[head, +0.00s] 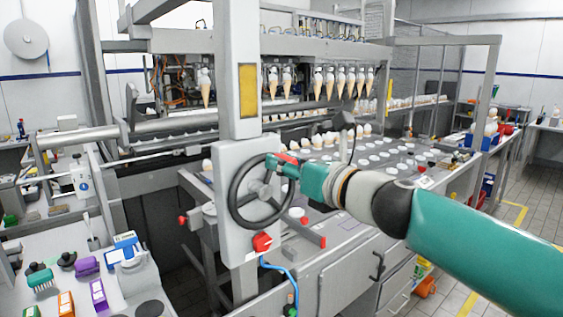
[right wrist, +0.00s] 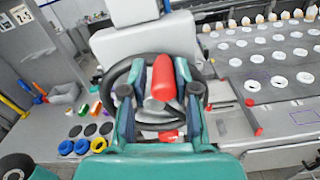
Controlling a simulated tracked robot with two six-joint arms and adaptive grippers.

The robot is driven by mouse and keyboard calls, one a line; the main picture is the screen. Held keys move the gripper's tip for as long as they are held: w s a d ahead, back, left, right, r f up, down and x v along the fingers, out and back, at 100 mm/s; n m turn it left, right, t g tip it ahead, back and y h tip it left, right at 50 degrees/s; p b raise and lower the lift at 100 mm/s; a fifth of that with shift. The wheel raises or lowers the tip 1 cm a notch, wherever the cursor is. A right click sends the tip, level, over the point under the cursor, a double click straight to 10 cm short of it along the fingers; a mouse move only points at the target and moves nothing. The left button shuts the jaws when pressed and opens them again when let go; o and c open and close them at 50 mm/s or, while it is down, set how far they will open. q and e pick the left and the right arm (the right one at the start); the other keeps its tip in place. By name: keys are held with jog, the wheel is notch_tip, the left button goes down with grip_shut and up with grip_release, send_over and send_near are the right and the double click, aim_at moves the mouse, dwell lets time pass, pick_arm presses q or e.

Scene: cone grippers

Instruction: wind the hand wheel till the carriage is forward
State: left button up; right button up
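The dark hand wheel (head: 235,197) stands on a pale upright panel at the machine's front. It also shows in the right wrist view (right wrist: 109,78). In the head view my right gripper (head: 278,163) is at the wheel's upper right rim. Behind, a row of hanging cones (head: 341,80) is held under a crossbar over the machine; I cannot tell how far forward the carriage is. My left gripper is not in view.
A red knob (head: 262,241) sits low on the panel. A plate with round holes (head: 375,160) lies behind my right arm. A side bench (head: 75,225) at left bears coloured tools and small parts. A grey post (head: 237,70) rises above the wheel.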

jog(key=shift+o, duration=1.4)
jog(key=shift+s+a+r, duration=0.1)
jog(key=shift+s, duration=0.1)
jog(key=shift+w, duration=0.1)
jog(key=shift+s+d+r, duration=0.1)
jog(key=shift+s+d, duration=0.1)
jog(key=shift+d, duration=0.1)
jog(key=v, duration=1.1)
jog(key=shift+s, duration=0.1)
